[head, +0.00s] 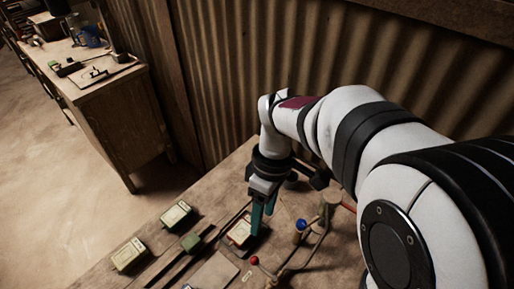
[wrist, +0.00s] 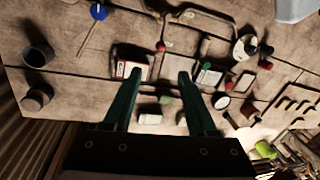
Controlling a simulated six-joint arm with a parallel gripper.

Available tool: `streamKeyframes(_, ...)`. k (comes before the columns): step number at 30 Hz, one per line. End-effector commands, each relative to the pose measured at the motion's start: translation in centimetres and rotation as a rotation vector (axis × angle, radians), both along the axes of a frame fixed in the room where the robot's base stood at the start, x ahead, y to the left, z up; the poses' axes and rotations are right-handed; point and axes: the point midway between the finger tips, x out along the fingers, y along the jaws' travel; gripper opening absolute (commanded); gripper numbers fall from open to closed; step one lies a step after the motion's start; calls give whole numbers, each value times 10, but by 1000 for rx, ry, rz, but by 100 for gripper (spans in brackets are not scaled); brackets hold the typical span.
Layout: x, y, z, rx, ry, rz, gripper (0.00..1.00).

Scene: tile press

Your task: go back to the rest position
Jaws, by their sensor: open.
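My gripper (head: 262,212) points down over the wooden workbench (head: 150,215) with its teal fingers near a cream-topped block (head: 240,231). I cannot tell from this view whether a finger touches that block. In the wrist view my gripper (wrist: 160,74) has its two teal fingers well apart, with nothing held between them. Bench surface and small items show beyond the tips.
Two green-and-cream blocks (head: 175,215) (head: 129,254) lie to the left. A dark cup (wrist: 38,58) is at the wrist view's left. A corrugated wall (head: 230,80) rises behind.

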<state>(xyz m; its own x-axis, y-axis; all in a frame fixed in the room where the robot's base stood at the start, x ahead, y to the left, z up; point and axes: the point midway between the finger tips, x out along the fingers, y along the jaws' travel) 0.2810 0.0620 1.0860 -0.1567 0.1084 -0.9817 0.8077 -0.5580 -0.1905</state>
Motion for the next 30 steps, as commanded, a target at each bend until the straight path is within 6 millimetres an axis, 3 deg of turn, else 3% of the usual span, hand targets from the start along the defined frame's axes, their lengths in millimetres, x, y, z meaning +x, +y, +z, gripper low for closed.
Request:
streamKeyframes(11,-2,-1,1,-2,0,-19,58)
streamKeyframes(14,-30,-9,16,-25,-1,-268,58)
streamKeyframes(16,-65,-17,28,-49,9,-581,58)
streamKeyframes(18,-99,-23,31,-67,27,-889,58)
streamKeyframes(21,-134,-26,27,-81,57,-1232,58)
streamKeyframes(24,-151,-28,23,-86,77,-1408,58)
streamKeyframes(30,-153,-28,22,-90,83,-1443,58)
